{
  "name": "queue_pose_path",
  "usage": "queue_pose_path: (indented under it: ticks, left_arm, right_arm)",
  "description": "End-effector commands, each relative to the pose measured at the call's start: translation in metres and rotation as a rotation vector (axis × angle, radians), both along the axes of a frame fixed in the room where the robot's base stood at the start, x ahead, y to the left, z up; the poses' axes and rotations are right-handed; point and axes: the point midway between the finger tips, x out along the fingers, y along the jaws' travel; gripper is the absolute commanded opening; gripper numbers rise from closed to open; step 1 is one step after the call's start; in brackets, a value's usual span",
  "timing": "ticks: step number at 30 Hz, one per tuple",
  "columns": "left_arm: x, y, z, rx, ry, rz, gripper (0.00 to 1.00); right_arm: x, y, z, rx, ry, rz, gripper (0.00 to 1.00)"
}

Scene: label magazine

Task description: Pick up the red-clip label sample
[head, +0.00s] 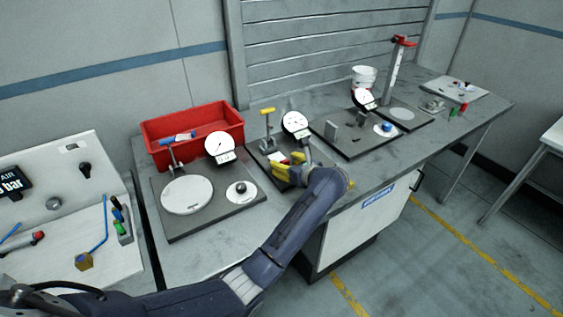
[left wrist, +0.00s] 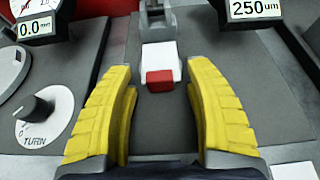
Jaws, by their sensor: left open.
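The red-clip label sample shows in the left wrist view as a small white piece with a red block (left wrist: 160,80) at its near end. It lies on a dark grey plate, in front of a grey metal part. My left gripper (left wrist: 160,90) is open, its yellow fingers to either side of the sample's near end with gaps on both sides. In the head view my left gripper (head: 285,171) is low over the middle fixture, which has a yellow-handled lever and a dial; its fingers partly hide the sample there. My right gripper is not in view.
A fixture with a round white disc (head: 187,195), dial and knob stands left of my gripper. A red bin (head: 193,133) is behind it. Another dial fixture and a red-topped stand (head: 397,65) are to the right. The bench (head: 205,259) is clear in front of the left fixture.

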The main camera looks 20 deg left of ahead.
Motion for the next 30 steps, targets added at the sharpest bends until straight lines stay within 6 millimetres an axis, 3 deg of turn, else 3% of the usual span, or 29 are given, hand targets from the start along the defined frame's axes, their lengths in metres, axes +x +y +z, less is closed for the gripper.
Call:
queue_pose_path:
  ticks: [8, 19, 30]
  left_arm:
    - [0.0003, 0.0003, -0.0003, 0.0, 0.0, 0.0, 0.52]
    - [0.0002, 0.0002, -0.0003, 0.0, 0.0, 0.0, 0.1]
    - [0.0002, 0.0001, 0.0006, 0.0, 0.0, 0.0, 0.06]
  right_arm:
    - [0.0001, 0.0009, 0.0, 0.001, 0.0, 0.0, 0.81]
    - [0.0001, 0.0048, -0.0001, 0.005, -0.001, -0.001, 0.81]
    - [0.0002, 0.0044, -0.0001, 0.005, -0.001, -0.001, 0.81]
